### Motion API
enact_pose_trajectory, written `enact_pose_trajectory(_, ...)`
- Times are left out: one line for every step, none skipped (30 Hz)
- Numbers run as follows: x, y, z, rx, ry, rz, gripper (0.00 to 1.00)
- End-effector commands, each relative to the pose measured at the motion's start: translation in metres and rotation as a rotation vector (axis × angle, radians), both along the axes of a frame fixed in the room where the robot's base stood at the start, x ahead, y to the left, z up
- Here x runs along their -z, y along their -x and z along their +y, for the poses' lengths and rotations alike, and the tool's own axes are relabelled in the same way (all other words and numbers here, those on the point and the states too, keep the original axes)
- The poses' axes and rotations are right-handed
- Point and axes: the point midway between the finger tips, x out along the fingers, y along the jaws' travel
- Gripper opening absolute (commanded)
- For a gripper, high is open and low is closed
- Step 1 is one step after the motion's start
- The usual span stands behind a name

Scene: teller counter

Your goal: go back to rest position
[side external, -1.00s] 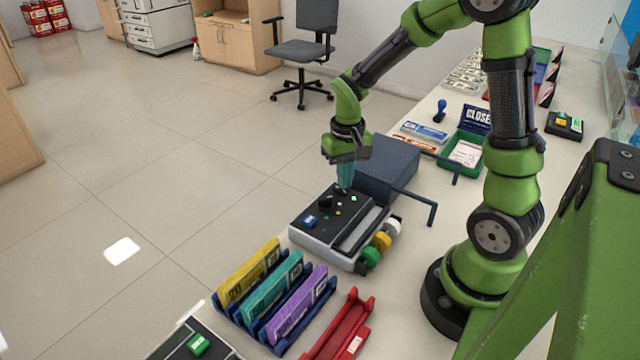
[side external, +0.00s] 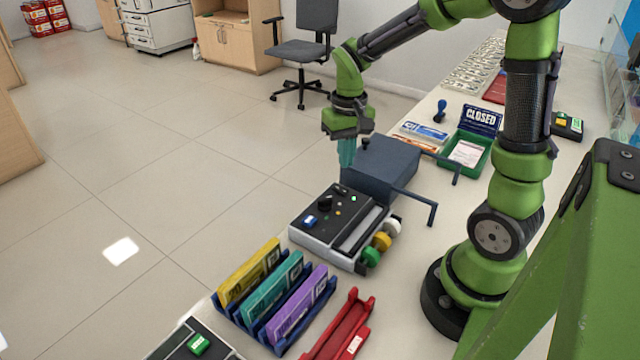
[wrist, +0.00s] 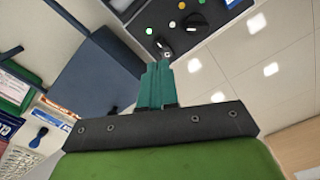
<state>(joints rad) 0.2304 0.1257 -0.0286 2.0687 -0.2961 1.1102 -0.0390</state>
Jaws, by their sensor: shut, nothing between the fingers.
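My gripper (side external: 347,153) is shut and empty, its teal fingers pointing down. In the side external view it hangs above the far end of a black-topped control box (side external: 340,218), apart from it. The box carries a black knob, a blue button and small lit buttons. In the wrist view the shut fingers (wrist: 158,72) sit at the middle, with the control box (wrist: 185,22) beyond their tips. A dark blue-grey box (side external: 381,165) stands just beside the gripper.
A rack of yellow, teal and purple bundles (side external: 275,292) and a red holder (side external: 342,325) stand at the near end. A green tray (side external: 484,160) and a CLOSED sign (side external: 481,119) stand farther back. Bent dark bars stick out from the blue-grey box. Open floor lies left of the counter.

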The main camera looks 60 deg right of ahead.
Motion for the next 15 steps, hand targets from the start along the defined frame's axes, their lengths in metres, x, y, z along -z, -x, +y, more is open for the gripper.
enact_pose_trajectory(0.000, 0.000, 0.000, 0.000, 0.000, -0.001, 0.00)
enact_pose_trajectory(0.000, -0.001, 0.000, 0.001, 0.001, -0.004, 0.00)
enact_pose_trajectory(0.003, 0.000, 0.002, 0.004, -0.005, -0.005, 0.00)
enact_pose_trajectory(0.004, 0.003, 0.004, 0.008, -0.011, -0.010, 0.00)
enact_pose_trajectory(0.001, 0.006, 0.008, 0.010, -0.017, -0.024, 0.00)
enact_pose_trajectory(-0.003, 0.009, 0.013, 0.008, -0.023, -0.049, 0.00)
enact_pose_trajectory(-0.008, 0.011, 0.018, 0.007, -0.028, -0.072, 0.00)
enact_pose_trajectory(-0.014, 0.014, 0.024, 0.002, -0.031, -0.098, 0.00)
enact_pose_trajectory(-0.023, 0.019, 0.032, -0.005, -0.038, -0.138, 0.00)
enact_pose_trajectory(-0.030, 0.023, 0.039, -0.011, -0.043, -0.171, 0.00)
enact_pose_trajectory(-0.037, 0.026, 0.046, -0.020, -0.048, -0.207, 0.00)
enact_pose_trajectory(-0.046, 0.033, 0.056, -0.030, -0.057, -0.253, 0.00)
enact_pose_trajectory(-0.052, 0.037, 0.062, -0.039, -0.062, -0.287, 0.00)
enact_pose_trajectory(-0.058, 0.042, 0.069, -0.048, -0.068, -0.322, 0.00)
enact_pose_trajectory(-0.066, 0.048, 0.077, -0.060, -0.076, -0.366, 0.00)
